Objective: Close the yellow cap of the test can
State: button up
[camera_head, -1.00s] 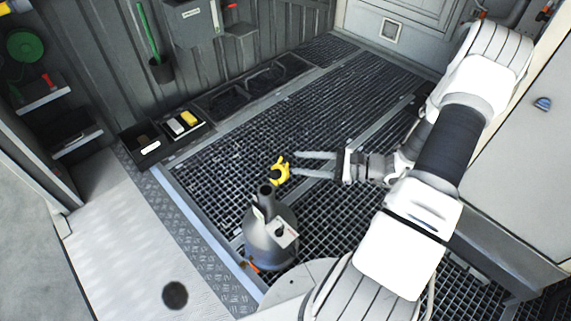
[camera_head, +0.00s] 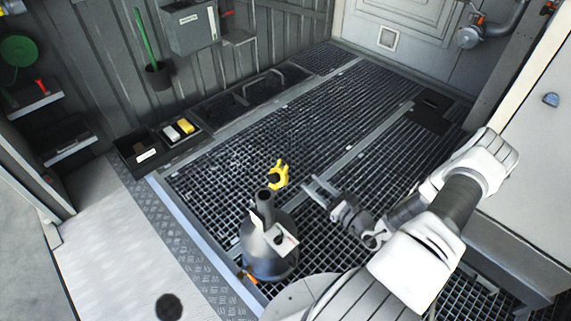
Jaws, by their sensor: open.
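The test can (camera_head: 262,250) is a grey conical can with an upright dark neck, standing at the lower middle of the view. Its yellow cap (camera_head: 278,175) stands open, up and to the right of the neck's mouth (camera_head: 264,194), and does not cover it. A white label and a small box-like part show on the can's right side. My gripper (camera_head: 313,187) is open and empty, to the right of the cap with a gap between them. The cap's hinge is too small to make out.
The can stands on dark floor grating (camera_head: 345,130). A black tray (camera_head: 160,143) with a yellow and a white item lies at the left. A grey box (camera_head: 188,25) hangs on the back wall. A white cabinet (camera_head: 545,150) is at the right. The grating behind the cap is clear.

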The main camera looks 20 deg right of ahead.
aim_at(286, 162)
jog(key=b+x, duration=0.2)
jog(key=x, duration=1)
jog(key=shift+w+b, duration=0.2)
jog(key=shift+b, duration=0.1)
grip_shut()
jog(key=shift+d, duration=0.2)
dwell(0.6)
